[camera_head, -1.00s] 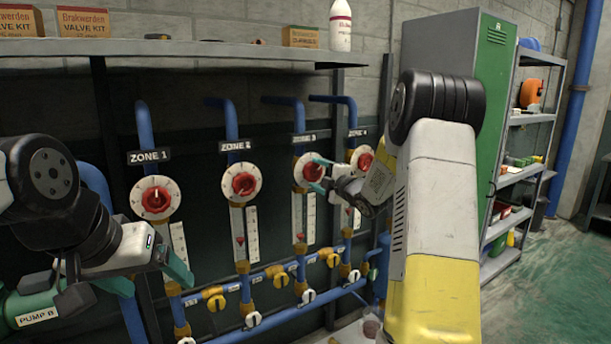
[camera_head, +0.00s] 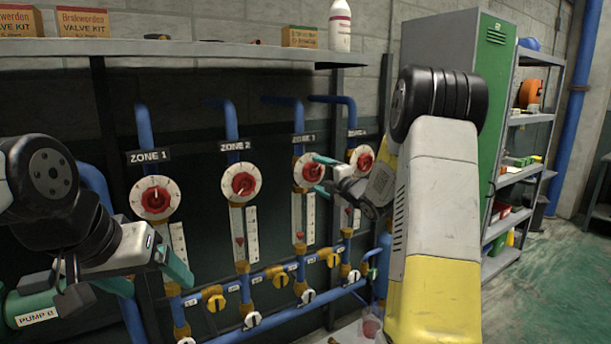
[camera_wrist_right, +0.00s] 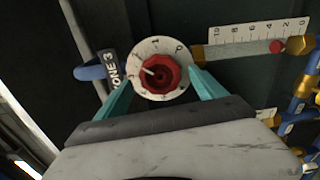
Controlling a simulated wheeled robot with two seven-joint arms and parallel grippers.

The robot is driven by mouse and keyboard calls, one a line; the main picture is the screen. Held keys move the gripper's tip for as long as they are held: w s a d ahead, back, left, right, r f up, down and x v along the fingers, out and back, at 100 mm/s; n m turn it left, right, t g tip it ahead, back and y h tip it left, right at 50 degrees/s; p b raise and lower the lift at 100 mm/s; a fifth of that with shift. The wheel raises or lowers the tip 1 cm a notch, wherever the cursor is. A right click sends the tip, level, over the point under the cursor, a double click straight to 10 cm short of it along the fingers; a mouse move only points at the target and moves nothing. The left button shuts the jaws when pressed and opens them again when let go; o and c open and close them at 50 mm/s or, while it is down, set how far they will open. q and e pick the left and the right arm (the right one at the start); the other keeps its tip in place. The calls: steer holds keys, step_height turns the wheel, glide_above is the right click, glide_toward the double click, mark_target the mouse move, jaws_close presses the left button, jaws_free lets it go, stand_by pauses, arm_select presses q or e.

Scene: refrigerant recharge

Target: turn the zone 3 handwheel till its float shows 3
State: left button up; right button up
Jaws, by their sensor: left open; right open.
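The zone 3 handwheel (camera_head: 306,173) is a red knob on a white numbered dial, third from the left. In the right wrist view the red knob (camera_wrist_right: 158,76) has a pale pointer line toward its upper left. My right gripper (camera_head: 321,174) is open around it, its teal fingers on either side of the dial; contact is not clear. The zone 3 float (camera_wrist_right: 277,46) is red and sits in the tube near the low-number end of the scale (camera_wrist_right: 255,30); its exact reading is hard to tell. My left gripper (camera_head: 160,288) is open and empty at lower left.
The zone 1 (camera_head: 155,198), zone 2 (camera_head: 241,182) and zone 4 (camera_head: 363,159) handwheels stand on the same wall. Yellow and white valves line blue pipes below. A shelf (camera_head: 200,52) runs above, and a green cabinet (camera_head: 490,60) stands to the right.

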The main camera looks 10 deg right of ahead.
steer(key=v, duration=0.5)
steer(key=shift+s+d, duration=0.1)
steer(key=shift+s, duration=0.15)
steer(key=w+a+m, duration=0.1)
steer(key=w+m, duration=0.1)
steer(key=m, duration=0.2)
steer(key=w+m, duration=0.2)
steer(key=m, duration=0.2)
steer(key=w+a+m, duration=0.1)
steer(key=w+m, duration=0.1)
steer(key=m, duration=0.3)
steer(key=shift+w+a, duration=0.3)
steer(key=c, duration=1.4)
steer(key=shift+n, duration=0.6)
steer(key=shift+c, duration=0.2)
